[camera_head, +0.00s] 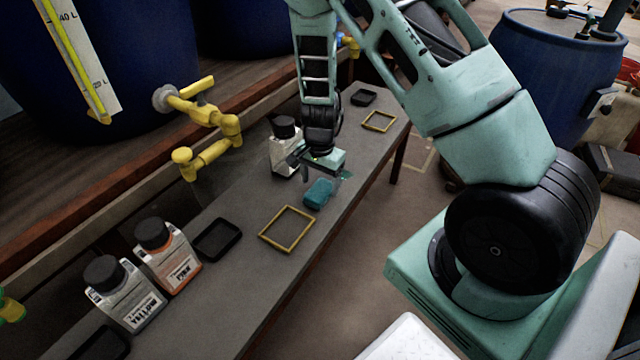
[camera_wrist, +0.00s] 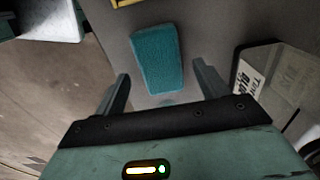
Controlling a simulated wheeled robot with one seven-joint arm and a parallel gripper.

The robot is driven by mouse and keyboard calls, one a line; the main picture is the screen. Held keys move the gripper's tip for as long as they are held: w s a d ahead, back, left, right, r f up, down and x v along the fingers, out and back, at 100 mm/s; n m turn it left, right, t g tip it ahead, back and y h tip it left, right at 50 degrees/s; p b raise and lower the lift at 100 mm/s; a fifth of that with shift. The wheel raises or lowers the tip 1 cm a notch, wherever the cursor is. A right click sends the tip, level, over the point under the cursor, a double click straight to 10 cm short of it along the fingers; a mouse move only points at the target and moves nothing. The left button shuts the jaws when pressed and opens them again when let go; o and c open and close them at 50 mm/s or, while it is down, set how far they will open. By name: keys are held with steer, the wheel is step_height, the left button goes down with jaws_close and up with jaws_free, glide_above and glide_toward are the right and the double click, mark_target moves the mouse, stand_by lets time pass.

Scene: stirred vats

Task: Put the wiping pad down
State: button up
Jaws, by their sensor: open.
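The wiping pad (camera_head: 319,193) is a teal block lying on the grey bench (camera_head: 247,203), beyond the near yellow frame. My gripper (camera_head: 322,178) is just above and behind it. In the wrist view the pad (camera_wrist: 157,58) lies ahead of the two fingers of my gripper (camera_wrist: 163,82), in line with the gap between them. The fingers are spread apart with nothing held between them. The pad appears to rest flat on the bench.
A white bottle with a black cap (camera_head: 284,150) stands close behind my gripper. A yellow frame (camera_head: 287,229) and black tray (camera_head: 217,239) lie nearer. Yellow taps (camera_head: 207,125) overhang the bench's back.

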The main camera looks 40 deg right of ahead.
mark_target(320, 190)
step_height(320, 190, up, 10)
steer(key=f+p, duration=0.1)
steer(key=p, duration=0.2)
steer(key=s+a+r+n+y, duration=0.25)
steer(key=a+r+n, duration=0.35)
steer(key=a, duration=0.5)
steer(key=s+a+r+n, duration=0.4)
steer(key=s+n, duration=0.1)
steer(key=s, duration=0.2)
steer(key=s+a+r+n+h, duration=0.1)
steer(key=s+a+r+n, duration=0.3)
steer(key=s, duration=0.3)
steer(key=s+a+r+n+h, duration=0.1)
steer(key=s+a+r+n, duration=0.3)
steer(key=s+a+n, duration=0.1)
steer(key=s+n, duration=0.1)
steer(key=s, duration=0.1)
steer(key=shift+s+a+r+n, duration=0.2)
steer(key=shift+s+r+n, duration=0.1)
steer(key=shift+s+n, duration=0.1)
step_height(320, 190, up, 20)
steer(key=p, duration=2)
